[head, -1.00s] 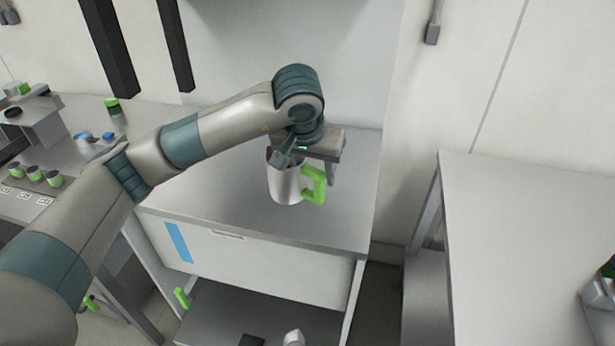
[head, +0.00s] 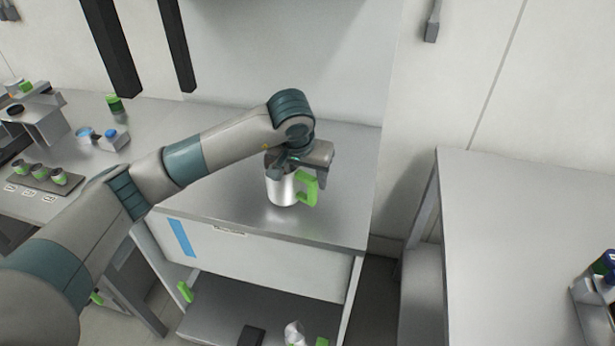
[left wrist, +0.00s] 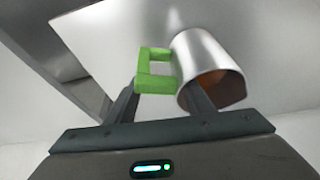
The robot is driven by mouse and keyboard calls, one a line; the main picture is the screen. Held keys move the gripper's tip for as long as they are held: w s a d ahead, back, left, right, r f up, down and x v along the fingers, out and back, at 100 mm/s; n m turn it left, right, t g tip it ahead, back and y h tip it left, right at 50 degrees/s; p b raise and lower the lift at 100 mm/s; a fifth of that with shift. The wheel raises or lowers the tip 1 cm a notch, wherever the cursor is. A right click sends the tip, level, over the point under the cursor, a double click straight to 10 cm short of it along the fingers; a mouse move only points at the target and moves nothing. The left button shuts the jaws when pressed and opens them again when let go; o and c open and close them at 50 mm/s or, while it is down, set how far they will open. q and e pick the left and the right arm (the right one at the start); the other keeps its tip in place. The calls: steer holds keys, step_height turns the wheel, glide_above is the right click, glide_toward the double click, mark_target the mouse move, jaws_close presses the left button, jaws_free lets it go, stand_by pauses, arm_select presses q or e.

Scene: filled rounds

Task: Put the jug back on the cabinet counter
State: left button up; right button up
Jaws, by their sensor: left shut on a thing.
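The jug (head: 281,190) is a silver metal cylinder with a green handle (head: 308,190). It is upright over the middle of the cabinet counter (head: 235,208), its base at or very near the surface; I cannot tell if it touches. My left gripper (head: 301,172) comes from above and is shut on the jug. In the left wrist view, one finger is beside the green handle (left wrist: 155,82) and the other is at the jug's open rim (left wrist: 215,88). My right gripper is not in view.
A drawer front with a blue strip (head: 181,238) is under the counter, above a lower shelf (head: 235,312) holding small items. A left bench carries a rack of small cups (head: 40,178) and a blue-topped container (head: 111,138). A right table (head: 520,235) is mostly clear. The counter around the jug is free.

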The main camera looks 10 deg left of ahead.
arm_select(q)
steer(key=shift+f, duration=0.6)
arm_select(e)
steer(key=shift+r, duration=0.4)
arm_select(q)
steer(key=shift+f, duration=0.1)
steer(key=o, duration=1.6)
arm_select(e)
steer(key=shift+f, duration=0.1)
